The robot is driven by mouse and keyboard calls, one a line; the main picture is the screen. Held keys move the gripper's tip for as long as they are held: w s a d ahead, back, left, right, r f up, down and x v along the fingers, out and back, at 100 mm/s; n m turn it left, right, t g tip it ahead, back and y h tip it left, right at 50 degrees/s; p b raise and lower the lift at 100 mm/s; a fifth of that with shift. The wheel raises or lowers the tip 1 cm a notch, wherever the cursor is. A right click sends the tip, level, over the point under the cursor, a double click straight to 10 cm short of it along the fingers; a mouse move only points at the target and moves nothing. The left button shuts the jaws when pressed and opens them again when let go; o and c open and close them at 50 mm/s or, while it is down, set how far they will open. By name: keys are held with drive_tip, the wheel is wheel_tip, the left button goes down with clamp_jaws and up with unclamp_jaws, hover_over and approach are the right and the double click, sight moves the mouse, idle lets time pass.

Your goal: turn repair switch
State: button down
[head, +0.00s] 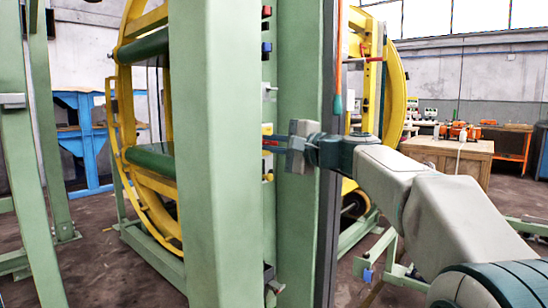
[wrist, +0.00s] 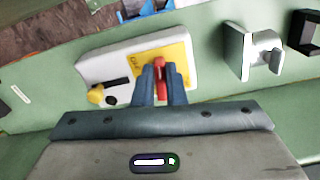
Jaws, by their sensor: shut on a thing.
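The repair switch appears to be the red switch handle (wrist: 161,72) on a yellow plate (wrist: 178,61) in the wrist view. The yellow plate sits on a white box (wrist: 105,66) fixed to the green post. My gripper (wrist: 160,88) has its two blue fingers on either side of the red handle and is shut on it. The fingers hide part of the handle, so its exact angle is hard to tell. In the head view my gripper (head: 277,143) reaches left to the switch between the green posts, where a little red (head: 269,143) shows at the fingertips.
A yellow knob (wrist: 96,96) sits left of the red handle, and a metal bracket (wrist: 262,52) sticks out to the right. Red and blue buttons (head: 266,47) are higher on the post. The wide green post (head: 215,150) stands close left of my gripper.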

drive_tip(key=shift+f+n+b, duration=0.2)
drive_tip(key=shift+n+b, duration=0.55)
drive_tip(key=shift+n, duration=0.15)
drive_tip(key=c, duration=1.5)
unclamp_jaws()
drive_tip(key=shift+d+r, duration=0.1)
drive_tip(key=p+v, duration=0.1)
drive_tip(key=v, duration=1.2)
drive_tip(key=shift+s+d, duration=0.25)
drive_tip(key=shift+p, duration=0.5)
